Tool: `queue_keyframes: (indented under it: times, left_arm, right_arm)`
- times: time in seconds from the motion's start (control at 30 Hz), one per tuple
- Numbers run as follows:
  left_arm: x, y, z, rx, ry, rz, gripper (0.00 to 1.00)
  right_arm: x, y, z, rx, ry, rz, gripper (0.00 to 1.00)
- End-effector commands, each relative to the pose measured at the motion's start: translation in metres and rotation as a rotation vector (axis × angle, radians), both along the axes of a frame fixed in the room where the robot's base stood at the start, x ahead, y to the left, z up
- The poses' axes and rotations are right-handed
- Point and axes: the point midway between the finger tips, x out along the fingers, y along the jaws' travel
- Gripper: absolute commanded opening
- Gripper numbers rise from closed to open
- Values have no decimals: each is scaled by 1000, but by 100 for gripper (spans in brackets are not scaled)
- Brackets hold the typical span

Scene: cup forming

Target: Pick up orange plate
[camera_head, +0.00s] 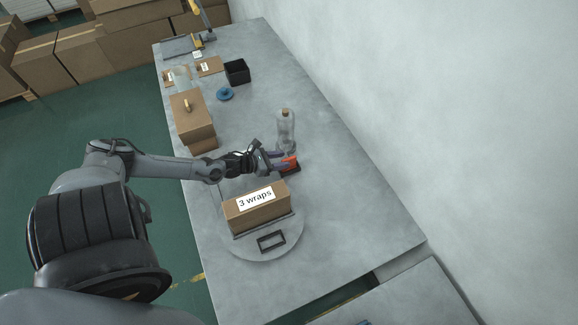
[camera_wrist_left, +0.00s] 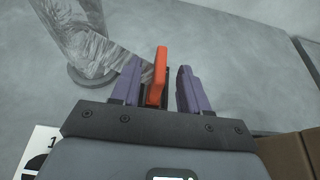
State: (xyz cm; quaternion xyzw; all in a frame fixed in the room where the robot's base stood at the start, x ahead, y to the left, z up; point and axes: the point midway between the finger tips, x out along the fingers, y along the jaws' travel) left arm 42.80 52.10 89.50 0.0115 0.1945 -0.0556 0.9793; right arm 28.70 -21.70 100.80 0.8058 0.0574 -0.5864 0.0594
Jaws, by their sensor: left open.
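The orange plate (camera_head: 290,162) stands near the middle of the table, over a small dark base. In the left wrist view the orange plate (camera_wrist_left: 159,72) shows as a thin upright slab. My left gripper (camera_head: 280,161) is at the plate. In the left wrist view its purple fingers (camera_wrist_left: 158,88) are apart, one on each side of the plate. The plate is nearer the left finger, with a clear gap to the right finger. I cannot tell whether the left finger touches it. My right gripper is not in view.
A clear bottle (camera_head: 285,132) stands just behind the plate. A cardboard box labelled "3 wraps" (camera_head: 257,210) sits in front on a round grey disc (camera_head: 262,252). Another box (camera_head: 193,124), a blue item (camera_head: 225,94) and a black bin (camera_head: 237,72) lie farther back. The table's right side is clear.

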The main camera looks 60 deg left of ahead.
Motion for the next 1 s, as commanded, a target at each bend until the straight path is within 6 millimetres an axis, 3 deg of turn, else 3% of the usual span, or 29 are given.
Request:
queue_keyframes:
  times: [0.33,0.7,1.0]
  left_arm:
    - [17,-2,-8,-1,-2,1,45]
    - [51,-7,-26,-1,-1,1,45]
    - [55,-8,-28,0,1,-1,45]
  right_arm:
    - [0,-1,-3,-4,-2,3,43]
    - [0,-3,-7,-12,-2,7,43]
    - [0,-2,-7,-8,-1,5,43]
